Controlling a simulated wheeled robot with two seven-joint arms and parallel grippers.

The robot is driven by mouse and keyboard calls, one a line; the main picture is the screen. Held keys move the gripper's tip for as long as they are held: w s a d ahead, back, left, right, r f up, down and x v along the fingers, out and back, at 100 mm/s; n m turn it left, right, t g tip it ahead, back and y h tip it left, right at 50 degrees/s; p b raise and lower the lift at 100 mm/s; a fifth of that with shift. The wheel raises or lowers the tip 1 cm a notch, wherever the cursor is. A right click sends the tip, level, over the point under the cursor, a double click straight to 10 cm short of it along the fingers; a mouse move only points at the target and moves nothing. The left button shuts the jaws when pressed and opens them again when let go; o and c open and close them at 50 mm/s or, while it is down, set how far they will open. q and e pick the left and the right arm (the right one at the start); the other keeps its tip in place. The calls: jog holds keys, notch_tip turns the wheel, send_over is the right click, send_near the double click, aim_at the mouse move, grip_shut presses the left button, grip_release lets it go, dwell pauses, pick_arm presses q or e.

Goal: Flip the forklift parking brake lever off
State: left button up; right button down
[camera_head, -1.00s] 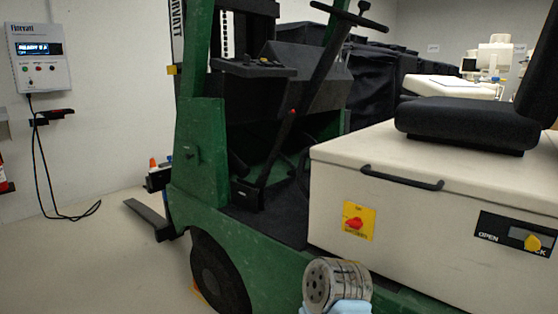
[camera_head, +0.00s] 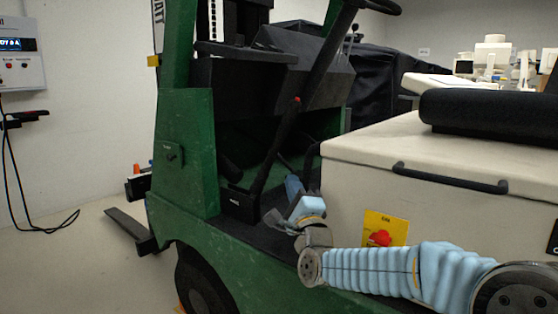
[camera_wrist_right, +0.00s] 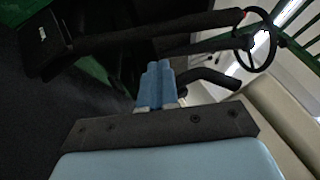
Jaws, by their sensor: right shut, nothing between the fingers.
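The brake lever (camera_head: 275,146) is a long black bar with a red tip (camera_head: 297,99). It rises tilted to the right from a black box (camera_head: 238,204) on the green forklift's floor. In the right wrist view the lever (camera_wrist_right: 190,22) runs across the top, with its box (camera_wrist_right: 42,45) at the left. My right gripper (camera_head: 293,184) is inside the footwell, low and to the right of the lever base. Its blue fingers (camera_wrist_right: 155,85) are shut and empty, and appear apart from the lever. My left gripper is not in view.
The steering wheel (camera_head: 375,5) is above the footwell. A green post (camera_head: 182,130) bounds the left. The footwell has limited room.

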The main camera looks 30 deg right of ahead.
jog(key=p, duration=0.3)
send_near(270, 160)
jog(key=w+d+r, duration=0.4)
jog(key=r, duration=0.1)
jog(key=shift+w+a, duration=0.1)
